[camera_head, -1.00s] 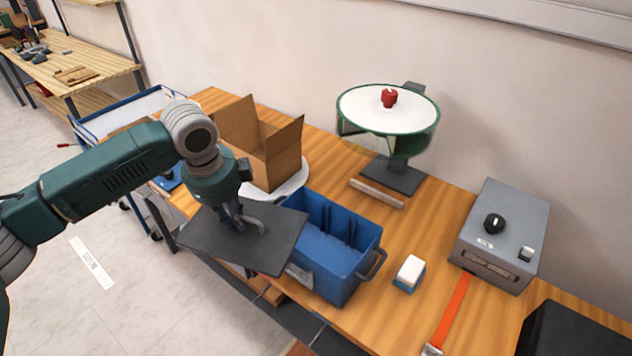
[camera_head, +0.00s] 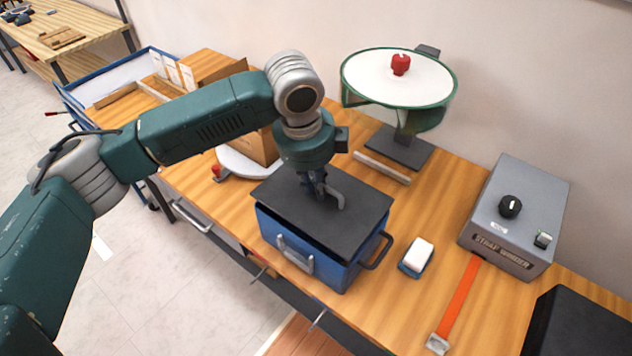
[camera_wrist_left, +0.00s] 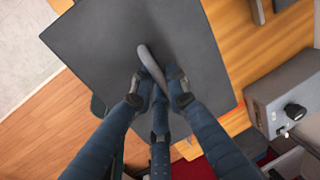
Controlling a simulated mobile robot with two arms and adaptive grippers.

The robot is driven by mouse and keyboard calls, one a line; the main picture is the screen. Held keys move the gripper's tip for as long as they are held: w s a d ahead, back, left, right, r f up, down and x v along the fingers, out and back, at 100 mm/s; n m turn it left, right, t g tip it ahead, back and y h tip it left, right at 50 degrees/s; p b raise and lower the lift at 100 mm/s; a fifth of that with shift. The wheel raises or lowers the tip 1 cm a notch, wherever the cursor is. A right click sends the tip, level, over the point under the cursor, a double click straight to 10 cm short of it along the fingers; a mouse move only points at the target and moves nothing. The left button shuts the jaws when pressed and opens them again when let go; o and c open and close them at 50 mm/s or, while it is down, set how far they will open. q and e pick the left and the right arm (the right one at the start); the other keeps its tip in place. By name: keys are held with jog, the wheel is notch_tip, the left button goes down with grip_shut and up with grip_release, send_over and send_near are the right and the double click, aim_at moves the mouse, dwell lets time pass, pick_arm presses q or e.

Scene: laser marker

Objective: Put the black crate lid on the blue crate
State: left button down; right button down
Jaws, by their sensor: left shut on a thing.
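The black crate lid (camera_head: 291,213) is a flat dark plate with a curved handle (camera_head: 334,190) on top. It lies over the opening of the blue crate (camera_head: 332,271) in the head view, nearly level. A thin dark gap seems to show under its edge, and I cannot tell whether it rests on the rim. My left gripper (camera_head: 322,192) is above the lid, shut on its handle. The lid (camera_wrist_left: 110,40) fills much of the left wrist view, with the fingers (camera_wrist_left: 160,80) at the handle. The crate's inside is hidden. My right gripper is not in view.
A cardboard box (camera_head: 262,146) stands behind my arm. A white-and-blue block (camera_head: 416,257), an orange strap (camera_head: 460,300) and a grey strap winder box (camera_head: 515,215) are right of the crate. A green-rimmed round device (camera_head: 399,80) stands behind. The table's front edge is close to the crate.

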pick_arm(q)
jog(key=shift+w+f, duration=0.1)
jog(key=shift+f, duration=0.4)
jog(key=shift+f+b, duration=0.4)
jog(key=shift+b, duration=0.25)
jog(key=shift+f, duration=0.8)
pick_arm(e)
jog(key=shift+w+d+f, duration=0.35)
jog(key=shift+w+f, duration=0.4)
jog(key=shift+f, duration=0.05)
pick_arm(q)
jog(key=c, duration=1.6)
grip_release()
jog(key=shift+c, duration=0.2)
